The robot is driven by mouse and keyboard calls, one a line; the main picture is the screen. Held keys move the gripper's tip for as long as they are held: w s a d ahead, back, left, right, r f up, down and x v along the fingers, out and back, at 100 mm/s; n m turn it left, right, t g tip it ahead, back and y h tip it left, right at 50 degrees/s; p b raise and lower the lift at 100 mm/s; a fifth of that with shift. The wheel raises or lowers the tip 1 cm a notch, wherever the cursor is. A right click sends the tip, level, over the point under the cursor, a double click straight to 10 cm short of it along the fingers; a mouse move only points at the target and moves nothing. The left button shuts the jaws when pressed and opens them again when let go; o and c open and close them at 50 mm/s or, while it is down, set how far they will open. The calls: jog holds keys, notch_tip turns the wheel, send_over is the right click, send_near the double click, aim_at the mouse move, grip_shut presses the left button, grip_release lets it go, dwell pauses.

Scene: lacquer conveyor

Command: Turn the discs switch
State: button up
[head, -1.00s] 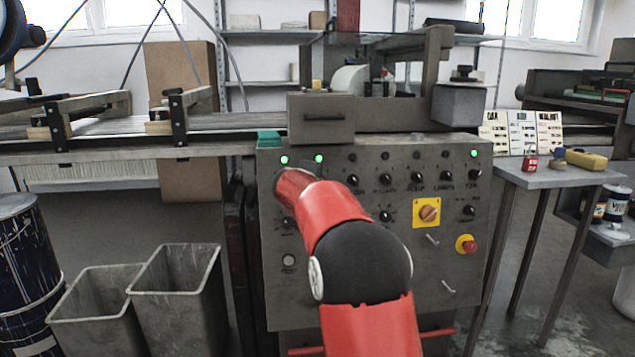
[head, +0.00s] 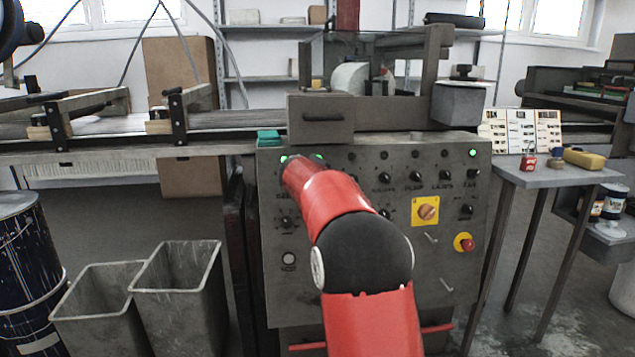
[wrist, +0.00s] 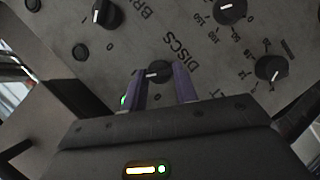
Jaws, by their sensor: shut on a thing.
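The discs switch is a small black knob (wrist: 157,72) on the grey panel, beside the printed word DISCS in the wrist view. My gripper (wrist: 162,80) is shut on this knob, one finger on each side of it. A pale line shows on the knob's face. In the head view my red arm hides the switch and my gripper at the panel's upper left.
The control panel (head: 355,265) carries several other black knobs, a yellow-backed rotary switch (head: 427,211) and a red emergency button (head: 466,243). In the wrist view other knobs (wrist: 230,10) sit close by. Two grey bins (head: 180,300) stand left of the panel.

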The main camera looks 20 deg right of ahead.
jog(key=o, duration=0.9)
jog(key=shift+o, duration=0.2)
jog(key=b+v, duration=0.1)
jog(key=v, duration=0.6)
jog(key=shift+s+r, duration=0.15)
jog(key=shift+s, duration=0.2)
jog(key=shift+s+a, duration=0.1)
jog(key=shift+a, duration=0.1)
jog(key=s+a+f+m+g+y, duration=0.1)
jog(key=s+a+f, duration=0.4)
jog(key=s, duration=0.8)
jog(key=s+a+f+m+g+y, duration=0.2)
jog(key=s+a+f+m+y, duration=0.1)
jog(key=s, duration=1.1)
jog(key=s+a+f+m+g+y, duration=0.1)
jog(key=s+a+f+y, duration=0.3)
jog(key=s, duration=0.9)
jog(key=a+f, duration=0.3)
jog(key=a, duration=0.1)
jog(key=shift+s+f+m+g, duration=0.25)
jog(key=shift+f+m+g, duration=0.05)
jog(key=shift+f+m, duration=0.1)
